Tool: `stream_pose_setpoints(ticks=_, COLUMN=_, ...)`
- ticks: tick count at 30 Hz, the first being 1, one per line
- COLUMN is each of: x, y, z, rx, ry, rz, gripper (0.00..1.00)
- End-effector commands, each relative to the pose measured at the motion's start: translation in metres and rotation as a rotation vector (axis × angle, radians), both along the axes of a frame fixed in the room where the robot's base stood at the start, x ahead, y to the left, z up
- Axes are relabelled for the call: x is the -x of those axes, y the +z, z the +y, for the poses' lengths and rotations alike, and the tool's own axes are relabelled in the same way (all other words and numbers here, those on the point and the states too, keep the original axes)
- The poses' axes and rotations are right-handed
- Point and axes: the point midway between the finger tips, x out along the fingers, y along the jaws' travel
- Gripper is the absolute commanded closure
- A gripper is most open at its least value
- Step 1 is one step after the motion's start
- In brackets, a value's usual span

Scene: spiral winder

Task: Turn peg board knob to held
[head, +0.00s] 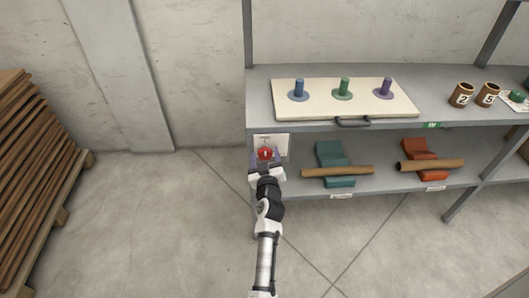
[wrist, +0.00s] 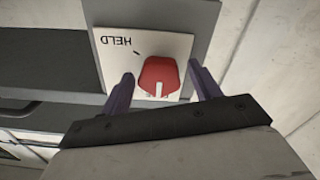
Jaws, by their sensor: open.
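The red knob (head: 265,154) sits on a small white panel (head: 285,143) at the left end of the shelf, below the peg board (head: 345,111). In the wrist view the knob (wrist: 159,77) has a white pointer line, and its panel (wrist: 182,46) shows the word HELD upside down with a small dark tick. The pointer line is toward the picture's bottom, on the side away from HELD. Lettering there is partly hidden by the knob. My gripper (wrist: 162,86) is open, with its two purple fingers on either side of the knob. I cannot tell whether they touch it.
The peg board carries blue, green and purple pegs and has a dark handle (head: 353,122) at its front. Teal (head: 331,153) and orange (head: 424,149) stands with brown rods are on the lower shelf to the right. Stacked planks (head: 38,165) stand far left. The floor between is clear.

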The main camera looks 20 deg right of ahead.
Motion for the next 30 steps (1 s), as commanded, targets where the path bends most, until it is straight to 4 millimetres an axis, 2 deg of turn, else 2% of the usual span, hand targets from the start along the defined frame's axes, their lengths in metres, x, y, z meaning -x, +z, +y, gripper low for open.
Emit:
stream_pose_setpoints(ticks=8, x=0.0002, y=0.0, z=-0.0002, rx=0.0, ry=0.0, rz=0.0, gripper=0.38)
stream_pose_setpoints(ticks=18, x=0.0002, y=0.0, z=-0.0002, rx=-0.001, ry=0.0, rz=0.0, gripper=0.81)
stream_pose_setpoints(ticks=19, x=0.0001, y=0.0001, z=-0.0003, rx=-0.001, ry=0.0, rz=0.0, gripper=0.82)
stream_pose_setpoints(ticks=30, x=0.0, y=0.0001, z=-0.0005, rx=-0.07, ry=-0.001, rz=-0.021, gripper=0.82)
